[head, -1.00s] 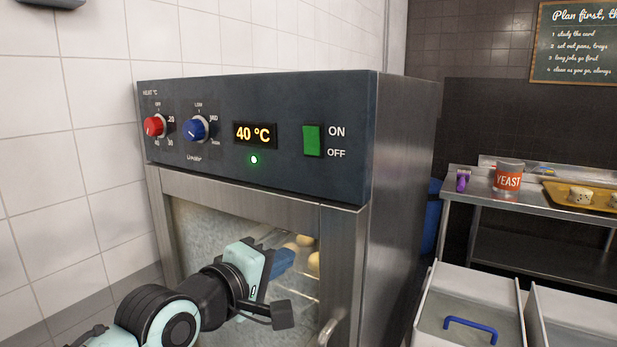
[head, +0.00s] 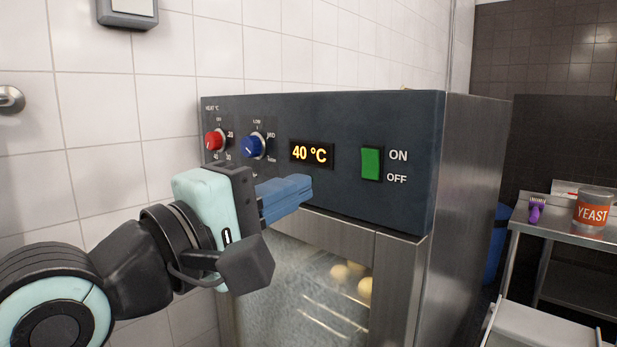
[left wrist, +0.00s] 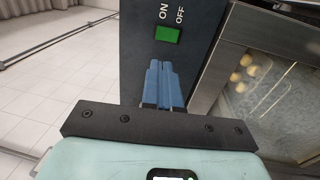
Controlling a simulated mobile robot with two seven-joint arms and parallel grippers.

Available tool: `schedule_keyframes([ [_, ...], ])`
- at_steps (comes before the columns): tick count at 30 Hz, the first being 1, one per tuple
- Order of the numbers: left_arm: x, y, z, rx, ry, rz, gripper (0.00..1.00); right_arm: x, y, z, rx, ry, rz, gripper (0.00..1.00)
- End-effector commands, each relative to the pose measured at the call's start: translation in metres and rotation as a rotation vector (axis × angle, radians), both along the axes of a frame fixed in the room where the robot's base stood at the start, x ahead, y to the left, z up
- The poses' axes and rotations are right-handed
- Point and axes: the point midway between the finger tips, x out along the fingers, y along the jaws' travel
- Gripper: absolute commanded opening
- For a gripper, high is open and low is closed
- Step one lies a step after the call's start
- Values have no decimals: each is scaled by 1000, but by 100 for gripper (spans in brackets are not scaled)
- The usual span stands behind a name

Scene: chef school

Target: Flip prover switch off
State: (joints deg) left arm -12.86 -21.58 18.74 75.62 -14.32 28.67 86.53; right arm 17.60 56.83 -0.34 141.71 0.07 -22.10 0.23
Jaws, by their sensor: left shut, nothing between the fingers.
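The prover (head: 345,220) is a steel cabinet with a dark control panel. Its green rocker switch (head: 371,163) sits on the panel's right, beside the ON and OFF labels, and also shows in the left wrist view (left wrist: 167,34). The display (head: 311,153) reads 40 °C. My left gripper (head: 308,187) is shut and empty, its blue fingers together in front of the panel's lower edge, left of and below the switch. In the left wrist view the fingertips (left wrist: 160,66) point toward the switch, with a gap between. My right gripper is not in view.
A red knob (head: 215,140) and a blue knob (head: 252,146) are on the panel's left. Dough pieces (head: 364,287) show behind the prover's glass. A steel table (head: 562,235) at right bears a yeast tin (head: 593,210) and a purple item (head: 536,208).

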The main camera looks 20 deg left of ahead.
Motion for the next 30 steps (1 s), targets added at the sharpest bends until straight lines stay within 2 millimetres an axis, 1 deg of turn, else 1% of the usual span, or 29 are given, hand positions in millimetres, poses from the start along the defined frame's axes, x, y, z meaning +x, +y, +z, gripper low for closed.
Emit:
schedule_keyframes([
  [1, 10, -4, 2, 0, 3, -2, 0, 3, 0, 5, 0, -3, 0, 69],
  [9, 64, -24, 11, 1, 2, -2, 0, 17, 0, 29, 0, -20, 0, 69],
  [15, 97, -35, 16, 0, 0, -2, 0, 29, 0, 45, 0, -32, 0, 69],
  [18, 107, -39, 17, 1, 0, -1, 0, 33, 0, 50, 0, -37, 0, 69],
  [21, 113, -41, 17, 0, 0, -1, 0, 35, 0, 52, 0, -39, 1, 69],
  [30, 115, -42, 15, 0, 0, 0, 0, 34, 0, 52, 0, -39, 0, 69],
])
